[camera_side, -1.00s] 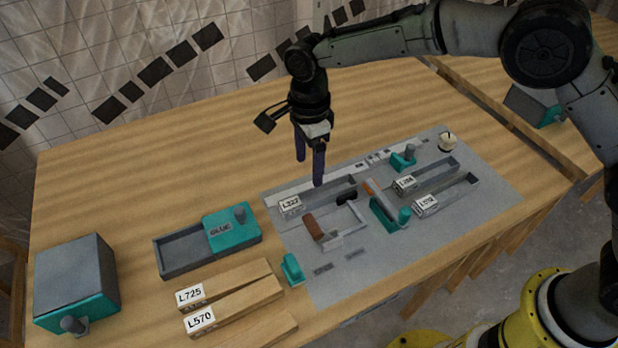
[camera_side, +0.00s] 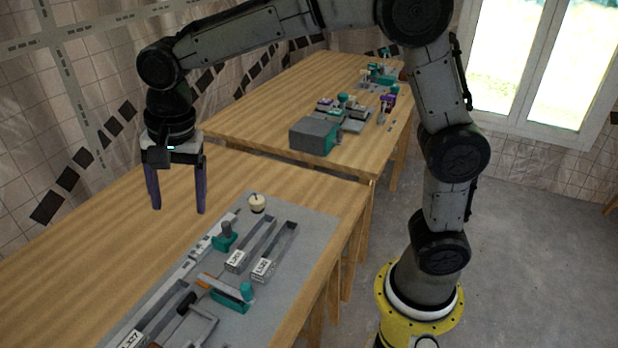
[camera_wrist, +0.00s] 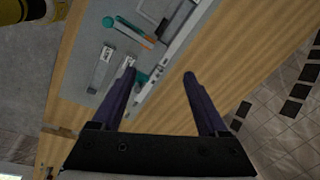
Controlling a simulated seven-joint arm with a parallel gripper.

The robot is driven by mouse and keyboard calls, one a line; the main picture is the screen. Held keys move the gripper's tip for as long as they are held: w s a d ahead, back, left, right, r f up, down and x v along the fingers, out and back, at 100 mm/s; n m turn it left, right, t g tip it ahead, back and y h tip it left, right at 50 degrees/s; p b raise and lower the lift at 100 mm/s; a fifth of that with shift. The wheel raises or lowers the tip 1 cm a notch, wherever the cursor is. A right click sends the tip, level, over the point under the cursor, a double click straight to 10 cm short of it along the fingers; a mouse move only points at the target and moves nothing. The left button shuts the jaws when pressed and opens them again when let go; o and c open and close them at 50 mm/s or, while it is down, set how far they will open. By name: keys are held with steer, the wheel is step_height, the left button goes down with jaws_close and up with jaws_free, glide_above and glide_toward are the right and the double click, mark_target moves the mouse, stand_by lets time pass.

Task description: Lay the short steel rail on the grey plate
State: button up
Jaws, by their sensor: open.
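The grey plate (camera_side: 262,308) appears to be the flat grey sheet on the wooden table; it also shows in the wrist view (camera_wrist: 78,88). Two grey channel pieces with white labels, a left one (camera_side: 262,238) and a right one (camera_side: 287,243), lie side by side on it. Another labelled channel (camera_side: 157,319) is at the lower left, cut by the frame. I cannot tell which is the short steel rail; the labels are too blurred. My gripper (camera_side: 178,210) is open and empty, pointing down above bare wood beyond the plate's long edge. Its purple fingers (camera_wrist: 159,70) are wide apart.
A teal clamp (camera_side: 232,293) and a teal block with a grey knob (camera_side: 224,238) stand among the channels. A cream round knob (camera_side: 257,202) is at the plate's far corner. A second table (camera_side: 250,122) with a grey box (camera_side: 312,135) stands behind. Bare wood surrounds my gripper.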

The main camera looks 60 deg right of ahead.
steer(key=s+d+r+n+t, duration=0.1)
steer(key=s+d+r+n, duration=0.15)
steer(key=s+d, duration=0.3)
steer(key=s+d+r+n+t, duration=0.1)
steer(key=s+d+r+n, duration=0.1)
steer(key=s+d+n, duration=0.4)
steer(key=s+d+f+n+t, duration=0.1)
steer(key=s+d+f+n, duration=0.1)
steer(key=s, duration=0.4)
steer(key=s+d+f+n+t, duration=0.1)
steer(key=s+f, duration=0.1)
steer(key=s, duration=0.4)
steer(key=shift+d+n+h, duration=0.3)
steer(key=shift+d+n, duration=0.05)
